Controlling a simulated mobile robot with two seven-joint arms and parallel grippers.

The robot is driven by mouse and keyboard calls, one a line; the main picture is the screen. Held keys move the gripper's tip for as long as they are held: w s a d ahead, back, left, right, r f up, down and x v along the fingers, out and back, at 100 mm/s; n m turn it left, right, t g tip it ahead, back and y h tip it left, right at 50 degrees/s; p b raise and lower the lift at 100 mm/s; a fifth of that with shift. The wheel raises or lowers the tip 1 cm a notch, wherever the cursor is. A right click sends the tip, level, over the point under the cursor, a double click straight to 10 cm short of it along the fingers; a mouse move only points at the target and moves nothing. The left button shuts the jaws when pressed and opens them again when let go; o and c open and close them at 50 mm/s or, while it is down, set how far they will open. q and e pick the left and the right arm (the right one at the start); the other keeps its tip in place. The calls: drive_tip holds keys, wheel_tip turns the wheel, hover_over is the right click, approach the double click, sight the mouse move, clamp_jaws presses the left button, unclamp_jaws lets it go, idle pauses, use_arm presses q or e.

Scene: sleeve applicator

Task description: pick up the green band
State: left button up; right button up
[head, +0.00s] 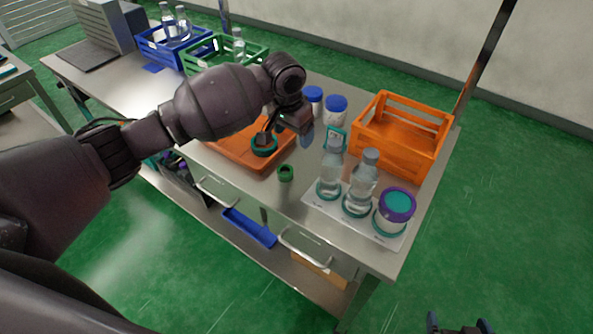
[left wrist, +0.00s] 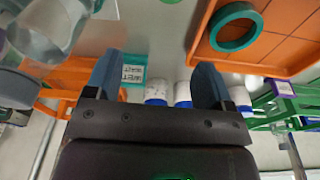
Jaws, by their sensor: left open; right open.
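A small dark green band (head: 286,178) sits on the bare table in front of the orange tray. A larger teal-green ring (head: 264,153) lies in the tray; it also shows in the left wrist view (left wrist: 214,31). My left gripper (head: 287,134) is open and empty above the table by the tray's right side, behind the green band and apart from it. Its spread fingers also show in the left wrist view (left wrist: 157,75), where I cannot make out the small band. My right gripper (head: 460,326) is open and empty over the floor at the bottom edge.
Blue-capped jars (head: 335,104) and an orange crate (head: 437,142) are behind. The orange tray (head: 245,165) is left of the band. A teal label card (left wrist: 132,74) stands near the jars.

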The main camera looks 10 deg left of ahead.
use_arm(q)
drive_tip(key=s+a+n+g, duration=0.1)
drive_tip(key=s+g, duration=0.1)
hover_over(286, 168)
drive_tip(key=s, duration=0.1)
drive_tip(key=shift+y, duration=0.4)
drive_tip(key=f, duration=0.5)
drive_tip(key=shift+s+d+f+b, duration=0.15)
drive_tip(key=shift+d+f+b, duration=0.15)
drive_tip(key=shift+d+f, duration=0.1)
drive_tip(key=shift+s+a+f, duration=0.1)
drive_tip(key=shift+f, duration=1.25)
drive_tip(key=shift+a+f, duration=0.1)
drive_tip(key=shift+f, duration=1.2)
drive_tip(key=c, duration=1)
